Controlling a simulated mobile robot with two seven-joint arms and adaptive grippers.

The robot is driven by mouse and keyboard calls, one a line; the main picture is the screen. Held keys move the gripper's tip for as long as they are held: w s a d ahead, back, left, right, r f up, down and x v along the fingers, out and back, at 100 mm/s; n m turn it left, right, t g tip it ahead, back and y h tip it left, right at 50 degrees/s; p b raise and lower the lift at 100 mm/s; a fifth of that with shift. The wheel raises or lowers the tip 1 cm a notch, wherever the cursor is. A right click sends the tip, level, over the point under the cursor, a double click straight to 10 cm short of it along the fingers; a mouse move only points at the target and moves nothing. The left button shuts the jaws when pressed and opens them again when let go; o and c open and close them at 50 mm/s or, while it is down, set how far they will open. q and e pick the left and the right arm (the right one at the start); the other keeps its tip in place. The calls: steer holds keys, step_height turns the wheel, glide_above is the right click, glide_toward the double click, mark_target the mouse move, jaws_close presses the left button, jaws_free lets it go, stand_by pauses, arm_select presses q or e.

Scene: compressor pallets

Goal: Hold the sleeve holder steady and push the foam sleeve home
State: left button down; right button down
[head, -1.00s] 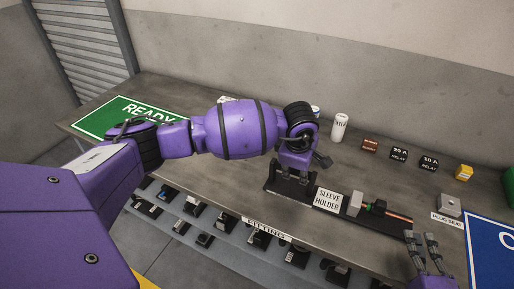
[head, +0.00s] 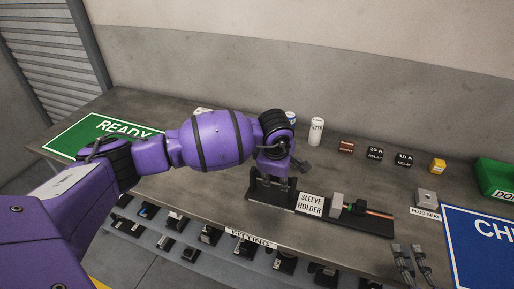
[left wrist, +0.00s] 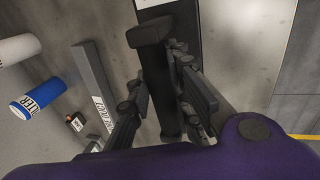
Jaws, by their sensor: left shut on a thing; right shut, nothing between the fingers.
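The sleeve holder is a long black base with a white label (head: 310,204) in the head view, lying near the table's front edge. A grey block (head: 337,205) stands on it, and a copper-coloured rod (head: 380,214) runs right from there. A short black piece (head: 359,207) around the rod appears to be the foam sleeve. My left gripper (head: 279,180) is shut on the holder's left end. In the left wrist view its fingers (left wrist: 163,100) flank a black post (left wrist: 152,32). My right gripper (head: 409,248) is shut and empty, in front of the holder's right end.
Behind the holder stand a white can (head: 316,132), relay boxes (head: 375,153), a yellow piece (head: 437,166) and a plug seat (head: 426,197). A green bin (head: 497,178) and a blue mat (head: 485,235) lie right. A green READY mat (head: 100,132) lies left. Fittings hang below the front edge.

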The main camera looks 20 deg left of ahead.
arm_select(q)
steer(key=c, duration=1.8)
jaws_free()
steer(key=shift+s+f, duration=0.25)
steer(key=shift+f, duration=0.25)
arm_select(e)
steer(key=shift+f, duration=0.15)
arm_select(q)
steer(key=shift+o, duration=1.4)
steer(key=shift+w+r, duration=0.15)
steer(key=shift+w, duration=0.05)
steer(key=shift+r, duration=0.15)
steer(key=shift+r, duration=0.15)
